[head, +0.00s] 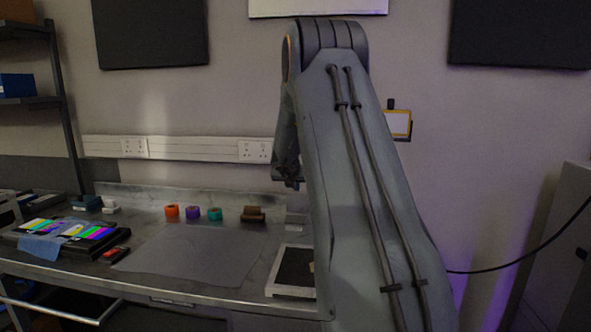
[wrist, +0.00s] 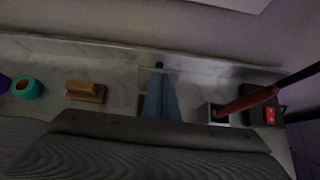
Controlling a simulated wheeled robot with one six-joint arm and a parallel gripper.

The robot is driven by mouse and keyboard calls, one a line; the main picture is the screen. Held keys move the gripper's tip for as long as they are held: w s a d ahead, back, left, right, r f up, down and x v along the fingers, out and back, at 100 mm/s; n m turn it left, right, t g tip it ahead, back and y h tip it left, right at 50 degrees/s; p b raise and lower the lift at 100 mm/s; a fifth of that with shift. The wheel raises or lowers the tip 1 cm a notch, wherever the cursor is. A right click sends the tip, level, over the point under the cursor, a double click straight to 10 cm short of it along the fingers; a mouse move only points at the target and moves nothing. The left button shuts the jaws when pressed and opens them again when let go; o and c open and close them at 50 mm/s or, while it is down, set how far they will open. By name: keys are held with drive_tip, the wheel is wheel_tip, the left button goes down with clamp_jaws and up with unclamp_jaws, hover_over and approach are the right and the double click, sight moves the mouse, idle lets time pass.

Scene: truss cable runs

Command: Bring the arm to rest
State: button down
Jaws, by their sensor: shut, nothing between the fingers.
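My arm rises in the foreground of the head view and bends over at the top. My gripper (head: 289,182) hangs down behind the upper link, above the back of the workbench (head: 225,291), partly hidden by the arm. In the wrist view my gripper (wrist: 158,68) shows as a narrow grey-blue wedge with its fingers together. It is shut and holds nothing. It appears apart from the bench items.
Orange (head: 172,212), purple (head: 192,213) and teal (head: 214,214) rolls and a brown block (head: 252,214) stand along the bench back. A grey mat (head: 180,254) lies clear. A framed tray (head: 291,291) sits beside my arm. A red-handled tool (wrist: 247,101) shows in the wrist view.

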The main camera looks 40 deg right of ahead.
wheel_tip(320, 180, up, 8)
drive_tip(key=p, duration=0.2)
drive_tip(key=shift+w+a+f, duration=0.1)
drive_tip(key=shift+a, duration=0.05)
